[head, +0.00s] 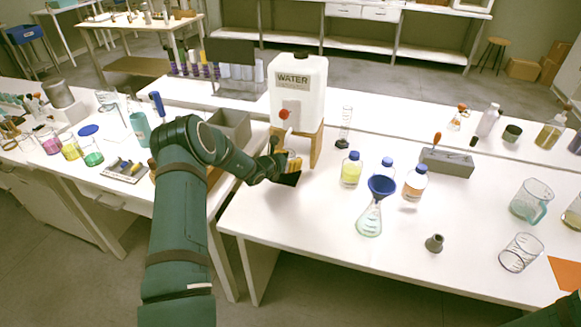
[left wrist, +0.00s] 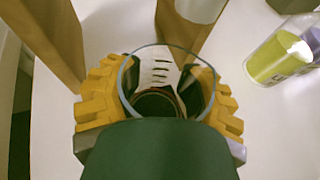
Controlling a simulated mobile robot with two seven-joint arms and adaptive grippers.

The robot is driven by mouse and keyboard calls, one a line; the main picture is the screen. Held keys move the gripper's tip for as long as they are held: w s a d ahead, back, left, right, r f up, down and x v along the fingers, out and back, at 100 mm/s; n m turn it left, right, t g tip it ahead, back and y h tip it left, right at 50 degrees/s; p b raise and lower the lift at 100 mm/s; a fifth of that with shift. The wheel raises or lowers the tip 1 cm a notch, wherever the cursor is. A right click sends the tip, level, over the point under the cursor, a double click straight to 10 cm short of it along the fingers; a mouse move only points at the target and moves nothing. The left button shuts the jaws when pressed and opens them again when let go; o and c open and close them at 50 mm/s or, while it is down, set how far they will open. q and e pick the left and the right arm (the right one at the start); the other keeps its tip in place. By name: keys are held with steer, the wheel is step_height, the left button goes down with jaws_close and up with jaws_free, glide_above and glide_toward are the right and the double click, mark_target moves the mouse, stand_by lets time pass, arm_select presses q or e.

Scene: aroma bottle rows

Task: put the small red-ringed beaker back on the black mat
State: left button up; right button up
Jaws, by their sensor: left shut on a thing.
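My left gripper (head: 291,163) is at the front of the wooden stand, just above the black mat (head: 287,180). A dark reddish ring shows low on the glass. The beaker's opening faces the wrist camera. The gripper hides the beaker in the head view and covers part of the mat. I cannot tell whether its base touches the mat. My right gripper is not in view.
A white water tank (head: 298,85) with a red tap stands on the wooden stand (head: 318,146) right behind the gripper. The table's front left is clear.

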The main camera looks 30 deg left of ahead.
arm_select(q)
steer(key=shift+f, duration=1.45)
steer(key=shift+b, duration=0.35)
steer(key=shift+f, duration=0.2)
steer(key=o, duration=1.4)
steer(key=shift+c, duration=0.2)
steer(key=shift+r, duration=0.15)
